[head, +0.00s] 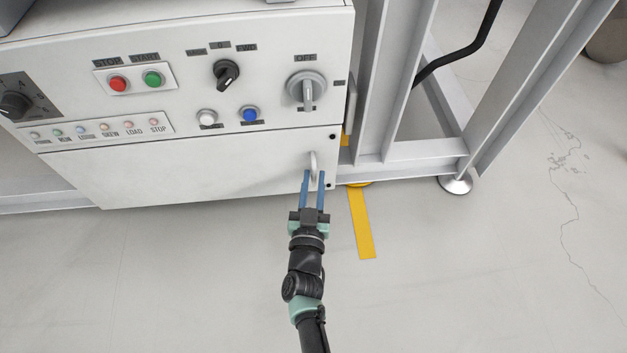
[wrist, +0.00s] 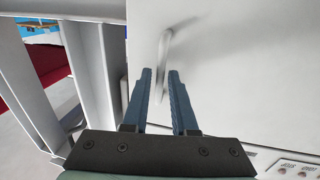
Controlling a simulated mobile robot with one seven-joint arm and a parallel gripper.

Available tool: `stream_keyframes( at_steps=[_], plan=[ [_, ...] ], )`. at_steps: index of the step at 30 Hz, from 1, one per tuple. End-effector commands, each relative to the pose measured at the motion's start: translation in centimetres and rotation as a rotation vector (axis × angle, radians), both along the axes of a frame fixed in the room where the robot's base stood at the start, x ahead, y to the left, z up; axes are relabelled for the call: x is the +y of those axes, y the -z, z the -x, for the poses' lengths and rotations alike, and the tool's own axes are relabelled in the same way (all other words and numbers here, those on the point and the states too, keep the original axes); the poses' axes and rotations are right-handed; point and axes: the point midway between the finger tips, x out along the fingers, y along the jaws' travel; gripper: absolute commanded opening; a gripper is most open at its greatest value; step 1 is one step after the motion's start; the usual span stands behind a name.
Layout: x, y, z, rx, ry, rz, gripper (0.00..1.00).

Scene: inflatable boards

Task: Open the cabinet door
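The cabinet door (head: 200,172) is a plain white panel below the control panel, and it looks shut. Its handle (head: 313,160) is a pale upright bar near the door's right edge. My gripper (head: 314,174) is open, with its two blue fingers pointing at the door by the lower part of the handle. In the wrist view the handle (wrist: 163,62) stands between and just beyond the fingertips (wrist: 160,72). I cannot tell whether the fingers touch it.
The control panel (head: 180,60) above the door carries buttons and knobs. Grey metal frame posts (head: 376,85) stand to the right, with a round foot (head: 455,184) on the floor. A yellow floor strip (head: 361,225) lies right of my arm. The floor in front is clear.

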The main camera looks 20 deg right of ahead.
Motion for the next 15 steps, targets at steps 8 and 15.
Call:
stream_keyframes(
  at_steps=[8,15],
  plan=[
    [0.02,0.02,0.02,0.0,0.0,0.0,0.0],
    [0.03,0.03,0.03,0.0,0.0,0.0,0.0]
  ],
)
